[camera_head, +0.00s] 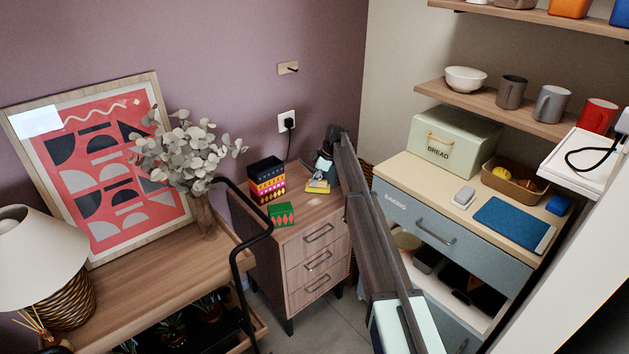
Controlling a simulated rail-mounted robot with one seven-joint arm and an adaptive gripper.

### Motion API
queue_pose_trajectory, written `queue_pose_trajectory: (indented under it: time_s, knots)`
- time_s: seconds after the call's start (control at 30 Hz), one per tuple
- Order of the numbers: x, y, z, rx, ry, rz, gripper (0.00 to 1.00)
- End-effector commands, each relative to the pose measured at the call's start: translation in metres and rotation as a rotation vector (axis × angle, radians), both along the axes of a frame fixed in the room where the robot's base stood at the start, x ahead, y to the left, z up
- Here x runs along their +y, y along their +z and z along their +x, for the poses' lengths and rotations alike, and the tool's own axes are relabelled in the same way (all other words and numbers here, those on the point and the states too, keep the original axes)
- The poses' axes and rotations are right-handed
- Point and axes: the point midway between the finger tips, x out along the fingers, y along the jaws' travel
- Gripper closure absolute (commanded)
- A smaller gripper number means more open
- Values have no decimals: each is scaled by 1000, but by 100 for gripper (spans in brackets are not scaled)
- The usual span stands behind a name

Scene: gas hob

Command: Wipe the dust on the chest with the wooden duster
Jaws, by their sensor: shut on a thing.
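The chest (319,257) is a small wooden chest of drawers in the middle of the view, with dark handles. My gripper (325,171) is over the back right of its top, small and partly hidden by my arm. It is shut on the wooden duster, which is too small and covered to make out clearly. A yellow item (318,187) lies just below the gripper on the chest top. A small pale patch (316,201), possibly dust, shows on the top in front of it.
A dark patterned box (267,180) and a green-red box (281,214) stand on the chest's left part. A vase of leaves (200,213) and a black rail (240,255) are to the left. A baking cabinet (420,226) stands close on the right. The front of the chest top is partly clear.

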Motion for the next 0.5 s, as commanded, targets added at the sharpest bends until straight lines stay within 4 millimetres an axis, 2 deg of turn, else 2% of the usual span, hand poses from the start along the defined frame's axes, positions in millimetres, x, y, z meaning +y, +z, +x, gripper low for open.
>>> queue_pose_trajectory:
  time_s: [0.5]
  knots:
    - [0, 48, 0, -1, 0, 1, 100]
